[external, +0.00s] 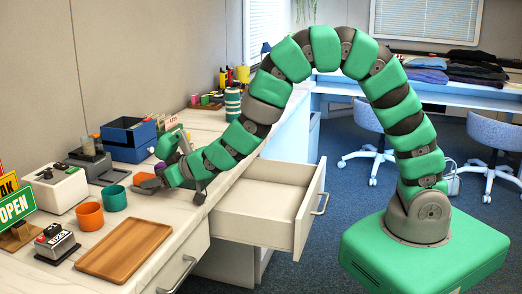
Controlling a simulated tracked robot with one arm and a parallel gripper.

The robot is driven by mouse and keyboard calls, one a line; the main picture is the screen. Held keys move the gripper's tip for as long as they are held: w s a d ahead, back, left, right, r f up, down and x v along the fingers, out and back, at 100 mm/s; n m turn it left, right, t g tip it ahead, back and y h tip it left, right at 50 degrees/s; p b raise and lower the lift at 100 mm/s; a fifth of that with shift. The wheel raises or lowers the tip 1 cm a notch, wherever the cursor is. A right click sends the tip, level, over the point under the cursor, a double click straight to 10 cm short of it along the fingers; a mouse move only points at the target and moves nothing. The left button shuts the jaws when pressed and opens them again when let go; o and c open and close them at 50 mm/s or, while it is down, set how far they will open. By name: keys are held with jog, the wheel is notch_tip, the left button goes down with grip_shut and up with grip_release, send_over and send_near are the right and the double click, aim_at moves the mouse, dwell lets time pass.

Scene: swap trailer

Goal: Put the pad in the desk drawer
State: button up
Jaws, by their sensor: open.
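The desk drawer (256,232) is pulled out from the desk on the right, and the part of its inside that shows looks empty. My gripper (150,183) is low over the desk top, left of the drawer, with its jaws open. Small reddish and purple patches show beside the jaws, but they are too small to name. I cannot make out the pad for certain; my gripper and arm cover part of the desk there.
The desk top (75,275) holds a wooden tray (125,250), an orange cup (90,216), a teal cup (115,198), a blue box (128,140), a white device (60,187) and an open sign (17,207). My arm arches above the open drawer.

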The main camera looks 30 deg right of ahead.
jog(key=v, duration=0.3)
jog(key=p+v, duration=0.1)
jog(key=v, duration=0.6)
jog(key=shift+s+r+p, duration=0.1)
jog(key=shift+r+p, duration=0.25)
jog(key=shift+r, duration=0.15)
